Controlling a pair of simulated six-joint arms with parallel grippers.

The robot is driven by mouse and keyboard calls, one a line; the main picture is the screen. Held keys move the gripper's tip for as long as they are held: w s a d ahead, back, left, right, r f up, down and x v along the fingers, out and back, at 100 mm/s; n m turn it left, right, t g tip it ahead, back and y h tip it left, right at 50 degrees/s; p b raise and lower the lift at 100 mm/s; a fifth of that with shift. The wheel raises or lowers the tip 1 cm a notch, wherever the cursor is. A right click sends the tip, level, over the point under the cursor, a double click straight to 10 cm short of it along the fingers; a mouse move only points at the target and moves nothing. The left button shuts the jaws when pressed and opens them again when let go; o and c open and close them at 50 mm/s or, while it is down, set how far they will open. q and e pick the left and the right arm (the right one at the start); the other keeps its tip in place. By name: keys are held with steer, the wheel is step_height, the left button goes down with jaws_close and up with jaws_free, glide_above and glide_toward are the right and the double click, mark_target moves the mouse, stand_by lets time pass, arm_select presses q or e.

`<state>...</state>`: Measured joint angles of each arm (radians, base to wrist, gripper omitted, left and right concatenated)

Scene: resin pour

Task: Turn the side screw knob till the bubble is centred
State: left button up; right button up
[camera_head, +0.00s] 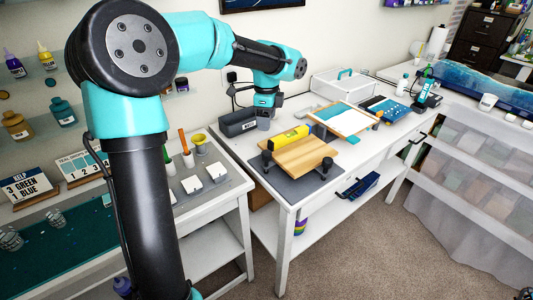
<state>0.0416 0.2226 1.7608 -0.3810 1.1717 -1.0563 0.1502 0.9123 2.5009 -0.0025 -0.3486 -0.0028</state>
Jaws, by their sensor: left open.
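A wooden board (305,157) lies on a dark grey mat (290,187) on the white table. A yellow level (289,138) lies across its back left part; its bubble is too small to read. Black screw knobs stand at the board's edges: one at the front left (267,159), one at the front right (327,165). My left gripper (264,124) hangs from the arm behind and left of the level, pointing down, open. It looks apart from the knobs; no held thing shows. My right gripper is not in view.
A dark grey box (238,123) stands close beside my left gripper. A framed panel (345,120) and a blue tray (385,108) lie to the right of the board. A teal and black tool (424,92) stands farther right. The mat's front is clear.

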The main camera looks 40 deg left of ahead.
mark_target(267, 152)
arm_select(q)
step_height(267, 152, down, 14)
steer(key=shift+r, duration=0.1)
stand_by(0.4)
steer(key=shift+c, duration=0.4)
steer(key=c, duration=0.8)
steer(key=shift+c, duration=0.2)
